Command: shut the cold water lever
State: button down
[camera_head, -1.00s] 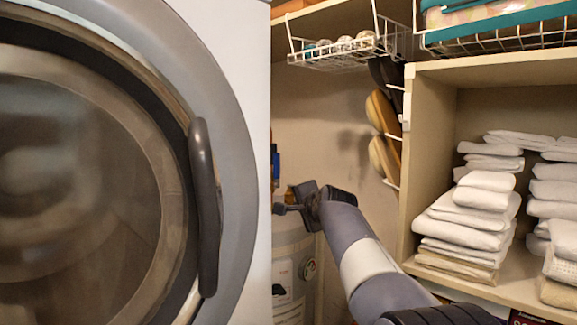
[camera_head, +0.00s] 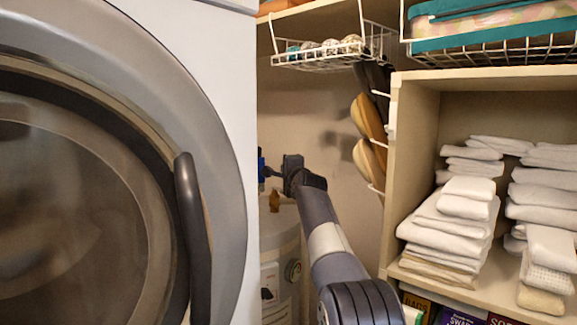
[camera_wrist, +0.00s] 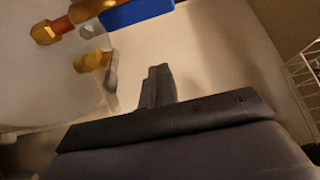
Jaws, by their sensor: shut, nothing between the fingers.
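The blue lever (camera_wrist: 138,12) sits at the top of the wrist view, beside brass and copper-coloured fittings; its far end is cut off by the frame. In the head view a small blue part (camera_head: 261,165) shows at the edge of the washer, just left of my gripper (camera_head: 290,165). In the wrist view my gripper (camera_wrist: 158,78) is shut and empty, its fingertips below and right of the lever, with a gap in the picture. Whether they are at the same depth is hard to tell.
A white tank (camera_head: 283,240) with a brass fitting (camera_head: 274,200) stands behind my arm. A front-load washer (camera_head: 235,60) fills the left. A shelf unit (camera_head: 393,160) with folded white towels (camera_head: 450,225) is on the right. Brushes (camera_head: 370,125) and a wire basket (camera_head: 320,58) hang above.

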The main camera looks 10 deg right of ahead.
jog(key=shift+w+a+p, duration=0.35)
jog(key=shift+a+p, duration=0.05)
jog(key=shift+a, duration=0.25)
jog(key=shift+w+a+p, duration=0.35)
jog(key=shift+a, duration=0.35)
jog(key=shift+w+a+p, duration=0.35)
jog(key=shift+a+p, duration=0.05)
jog(key=shift+a, duration=0.25)
